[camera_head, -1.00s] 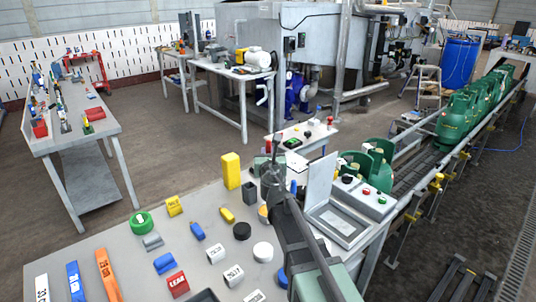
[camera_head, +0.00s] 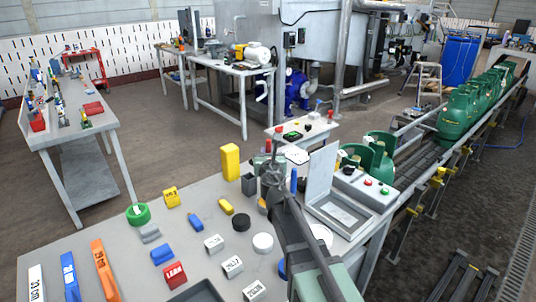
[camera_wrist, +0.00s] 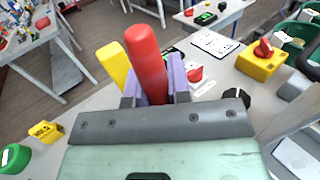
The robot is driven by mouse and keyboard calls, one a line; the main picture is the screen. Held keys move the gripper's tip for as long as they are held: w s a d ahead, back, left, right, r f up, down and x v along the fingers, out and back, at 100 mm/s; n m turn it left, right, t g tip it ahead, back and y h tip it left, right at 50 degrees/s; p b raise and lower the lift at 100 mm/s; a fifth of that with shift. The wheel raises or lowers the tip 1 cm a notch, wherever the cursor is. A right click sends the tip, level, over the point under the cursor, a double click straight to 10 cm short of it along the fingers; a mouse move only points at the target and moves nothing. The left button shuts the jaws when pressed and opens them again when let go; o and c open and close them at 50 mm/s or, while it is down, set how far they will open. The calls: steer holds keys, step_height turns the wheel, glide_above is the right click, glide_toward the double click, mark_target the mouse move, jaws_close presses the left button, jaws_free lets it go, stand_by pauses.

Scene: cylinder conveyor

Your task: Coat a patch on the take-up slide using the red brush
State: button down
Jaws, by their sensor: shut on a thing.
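My gripper (camera_wrist: 150,92) is shut on the red brush (camera_wrist: 146,62), whose thick rounded red end stands up between the lilac fingers in the wrist view. Its bristles do not show there. In the head view my gripper (camera_head: 271,168) is above the right part of the near table, beside a yellow block. The conveyor (camera_head: 412,163) runs away at the right, with yellow fittings (camera_head: 437,182) along its side. I cannot tell for sure which part is the take-up slide. No coated patch can be made out.
The near table (camera_head: 115,245) carries a yellow block (camera_head: 230,162), a green roll (camera_head: 139,214) and several small labelled blocks. A control box (camera_head: 366,188) stands between my arm and the conveyor. Green cylinders (camera_head: 462,113) ride the conveyor. A blue barrel (camera_head: 461,60) stands behind.

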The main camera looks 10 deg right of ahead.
steer(key=shift+s+f+b, duration=0.1)
steer(key=shift+f+b, duration=0.45)
steer(key=shift+b, duration=0.05)
stand_by(1.1)
step_height(320, 180, up, 7)
steer(key=p, duration=0.7)
steer(key=shift+r+p, duration=1)
steer(key=shift+p, duration=0.05)
